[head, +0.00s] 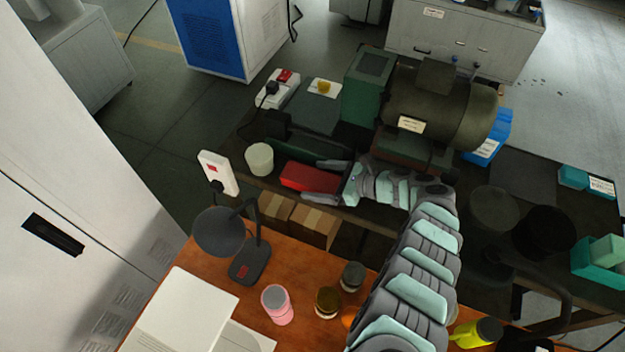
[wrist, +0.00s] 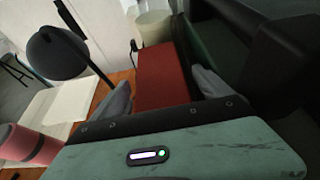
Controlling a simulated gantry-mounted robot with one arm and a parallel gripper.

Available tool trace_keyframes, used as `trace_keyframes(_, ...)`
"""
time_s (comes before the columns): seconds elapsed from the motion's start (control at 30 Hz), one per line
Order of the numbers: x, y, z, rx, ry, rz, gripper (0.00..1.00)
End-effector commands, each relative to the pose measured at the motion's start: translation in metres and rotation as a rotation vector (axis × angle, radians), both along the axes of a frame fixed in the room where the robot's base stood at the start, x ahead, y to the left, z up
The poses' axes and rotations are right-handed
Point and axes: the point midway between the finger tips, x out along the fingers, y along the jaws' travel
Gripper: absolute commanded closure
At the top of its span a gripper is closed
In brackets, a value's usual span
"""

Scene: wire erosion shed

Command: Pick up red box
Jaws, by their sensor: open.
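The red box (head: 309,177) lies on the dark bench in the head view, just left of my gripper (head: 322,180). My gripper is open, with one finger along the far side of the box and the other along its near side. In the wrist view the red box (wrist: 160,75) extends away between the two fingers of my gripper (wrist: 163,92). The near end of the box is hidden behind the gripper body. I cannot tell whether the fingers touch it.
A pale cylinder (head: 259,159) stands just left of the red box. A green machine with a dark motor (head: 440,105) stands behind my arm. A black lamp (head: 219,232) and pink tumbler (head: 277,304) stand on the orange table in front.

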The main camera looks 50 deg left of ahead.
Motion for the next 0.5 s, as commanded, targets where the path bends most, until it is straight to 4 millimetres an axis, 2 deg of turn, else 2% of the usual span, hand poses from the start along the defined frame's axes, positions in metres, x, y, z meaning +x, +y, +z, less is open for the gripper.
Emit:
trace_keyframes(0.23,-0.0011,0.0032,-0.0015,0.000,0.000,-0.001,0.11)
trace_keyframes(0.5,-0.0012,0.0032,-0.0013,0.000,0.000,-0.001,0.33)
